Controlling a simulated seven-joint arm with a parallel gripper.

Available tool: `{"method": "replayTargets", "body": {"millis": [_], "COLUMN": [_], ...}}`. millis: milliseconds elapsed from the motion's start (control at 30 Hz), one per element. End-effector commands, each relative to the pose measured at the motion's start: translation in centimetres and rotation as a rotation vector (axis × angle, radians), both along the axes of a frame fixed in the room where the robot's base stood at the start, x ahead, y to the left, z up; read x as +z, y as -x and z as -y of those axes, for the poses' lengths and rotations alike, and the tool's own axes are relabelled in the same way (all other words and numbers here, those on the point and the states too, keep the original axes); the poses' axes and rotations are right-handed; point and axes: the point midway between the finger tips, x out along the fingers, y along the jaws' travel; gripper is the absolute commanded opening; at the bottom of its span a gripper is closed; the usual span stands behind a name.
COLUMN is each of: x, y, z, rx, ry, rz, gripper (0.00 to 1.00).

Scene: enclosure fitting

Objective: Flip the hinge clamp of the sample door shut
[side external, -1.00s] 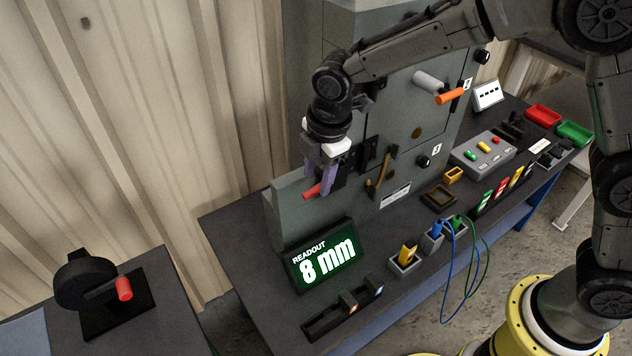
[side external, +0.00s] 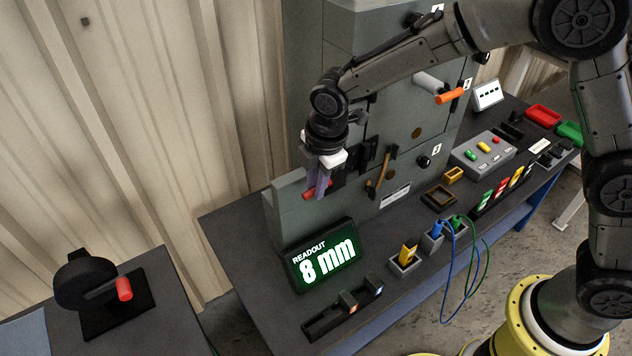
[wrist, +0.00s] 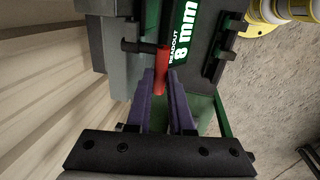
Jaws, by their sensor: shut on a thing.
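The hinge clamp's red handle (side external: 309,194) shows at the lower left of the grey cabinet, above the readout. The purple fingers of my gripper (side external: 318,188) are on it, pointing down. In the wrist view the red handle (wrist: 162,70) reaches between the tips of my gripper (wrist: 163,82), and the fingers are shut on it. The clamp's dark arm (wrist: 140,46) runs sideways from the handle in that view. The clamp's base is mostly hidden by my gripper in the side view. The exact lever angle is hard to tell.
A readout (side external: 323,258) showing 8 mm stands just below the clamp. A brown lever (side external: 382,172) and an orange handle (side external: 450,96) are on the cabinet front. A black fixture with a red knob (side external: 124,289) sits on the separate left table. Cables (side external: 447,275) hang over the bench front.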

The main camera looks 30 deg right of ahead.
Motion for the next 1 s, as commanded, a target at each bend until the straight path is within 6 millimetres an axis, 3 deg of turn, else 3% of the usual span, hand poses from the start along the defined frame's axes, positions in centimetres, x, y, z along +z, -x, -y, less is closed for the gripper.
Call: {"method": "replayTargets", "body": {"millis": [900,933,1000], "x": [0.62,0.62,0.62], "y": [0.03,0.03,0.03], "z": [0.24,0.24,0.24], "rx": [0.000,0.000,0.000], "ry": [-0.161,-0.161,-0.160], "rz": [0.000,0.000,0.000], "gripper": [0.00,0.25,0.38]}}
